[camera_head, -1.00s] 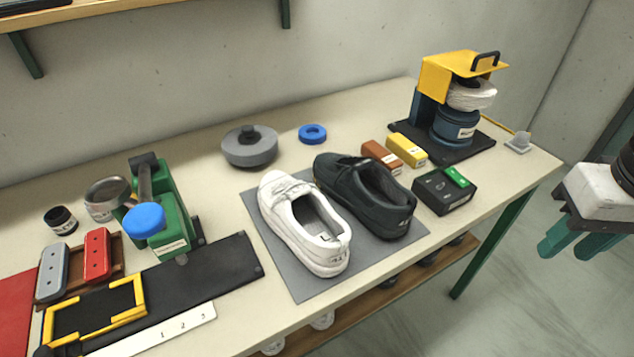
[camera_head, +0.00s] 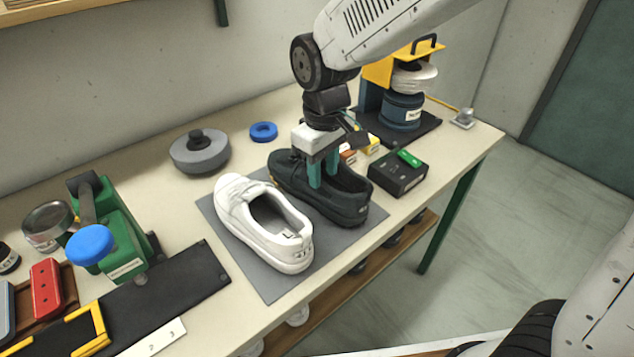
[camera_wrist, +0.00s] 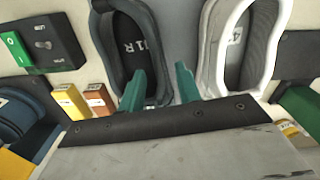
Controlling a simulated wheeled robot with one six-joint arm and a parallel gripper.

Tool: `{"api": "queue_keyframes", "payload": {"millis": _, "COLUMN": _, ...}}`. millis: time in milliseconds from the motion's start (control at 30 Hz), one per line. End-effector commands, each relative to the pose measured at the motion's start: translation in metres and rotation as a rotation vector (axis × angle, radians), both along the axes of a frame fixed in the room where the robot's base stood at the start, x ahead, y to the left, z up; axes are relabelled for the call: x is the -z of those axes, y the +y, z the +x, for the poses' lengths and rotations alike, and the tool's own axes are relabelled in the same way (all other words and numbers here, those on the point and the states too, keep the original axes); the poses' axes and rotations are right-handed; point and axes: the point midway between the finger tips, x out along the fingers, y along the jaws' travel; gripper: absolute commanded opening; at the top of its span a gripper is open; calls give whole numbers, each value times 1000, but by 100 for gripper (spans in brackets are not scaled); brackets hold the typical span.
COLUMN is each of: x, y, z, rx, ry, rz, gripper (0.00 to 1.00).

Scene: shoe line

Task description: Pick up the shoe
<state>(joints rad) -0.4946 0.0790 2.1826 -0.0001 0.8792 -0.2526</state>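A dark shoe (camera_head: 347,209) lies on a grey mat (camera_head: 270,287), right of a white shoe (camera_head: 290,251). My gripper (camera_head: 323,176) points down over the dark shoe, its two teal fingers apart and nothing visibly clamped. In the wrist view, the dark shoe (camera_wrist: 153,30) fills the upper middle, with the white shoe (camera_wrist: 274,32) on its right. One finger of my gripper (camera_wrist: 161,75) overlaps the dark shoe's opening; the other shows at the gap between the shoes. Whether either finger touches the shoe cannot be told.
A black box with a green top (camera_head: 398,175) stands close right of the dark shoe. Yellow and brown blocks are partly hidden behind my gripper. A grey round tool (camera_head: 199,155) and a blue ring (camera_head: 263,131) stand behind. A green press (camera_head: 118,235) is at left.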

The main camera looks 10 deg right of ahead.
Motion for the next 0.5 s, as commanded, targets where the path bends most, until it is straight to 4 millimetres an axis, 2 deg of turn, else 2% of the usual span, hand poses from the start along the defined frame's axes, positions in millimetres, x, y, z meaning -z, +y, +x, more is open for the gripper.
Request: {"api": "queue_keyframes", "payload": {"millis": 500, "x": 67, "y": 3, "z": -1, "rx": 1, "ry": 2, "rz": -1, "gripper": 34}}
